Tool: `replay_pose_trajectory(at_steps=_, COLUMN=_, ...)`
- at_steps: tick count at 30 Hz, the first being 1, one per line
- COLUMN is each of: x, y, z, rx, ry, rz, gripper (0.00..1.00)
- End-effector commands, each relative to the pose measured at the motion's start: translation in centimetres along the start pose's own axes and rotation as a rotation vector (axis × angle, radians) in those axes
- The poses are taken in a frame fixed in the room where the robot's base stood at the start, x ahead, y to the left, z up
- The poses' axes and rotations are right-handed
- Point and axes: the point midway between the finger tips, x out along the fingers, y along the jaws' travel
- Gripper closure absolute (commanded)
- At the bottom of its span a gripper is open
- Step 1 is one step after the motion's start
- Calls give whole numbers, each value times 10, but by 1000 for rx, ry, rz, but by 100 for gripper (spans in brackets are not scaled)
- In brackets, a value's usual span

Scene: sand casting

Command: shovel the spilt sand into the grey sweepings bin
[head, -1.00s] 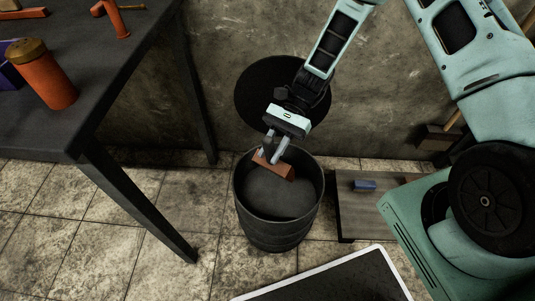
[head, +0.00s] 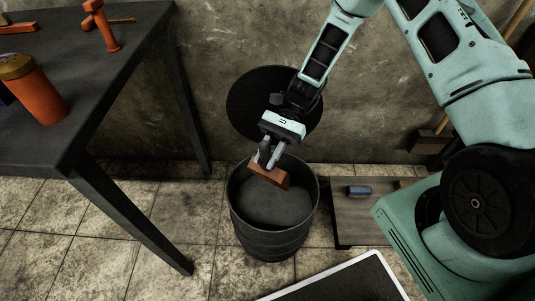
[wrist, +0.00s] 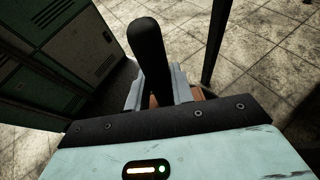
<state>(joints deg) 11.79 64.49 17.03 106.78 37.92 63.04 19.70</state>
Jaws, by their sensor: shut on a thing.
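The grey sweepings bin (head: 270,242) is a round dark drum standing on the tiled floor, open at the top. My gripper (head: 266,158) is over its mouth and shut on a reddish-brown tool (head: 271,177), which looks like the shovel. The tool is tilted, its right end lower, over the bin's opening. In the wrist view a thick black handle (wrist: 147,50) stands up at the fingers, with a little reddish-brown showing beside them. I cannot make out sand on the tool or in the bin, and I see no spilt sand.
A dark workbench (head: 130,60) is at left, with an orange bottle (head: 38,95) and a red tool (head: 103,28). A black disc (head: 245,100) is behind the bin. A low platform (head: 345,225) with a blue block (head: 358,191) is at right. A white-rimmed black panel (head: 345,285) is in front.

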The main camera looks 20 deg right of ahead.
Motion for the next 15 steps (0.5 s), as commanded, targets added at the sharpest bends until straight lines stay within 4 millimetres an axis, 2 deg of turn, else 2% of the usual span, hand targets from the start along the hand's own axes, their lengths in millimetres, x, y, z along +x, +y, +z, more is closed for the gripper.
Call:
replay_pose_trajectory(at_steps=5, x=-3, y=0, z=8, rx=-1, ry=56, rz=2, gripper=100)
replay_pose_trajectory(at_steps=15, x=-7, y=0, z=20, rx=-5, ry=439, rz=5, gripper=100)
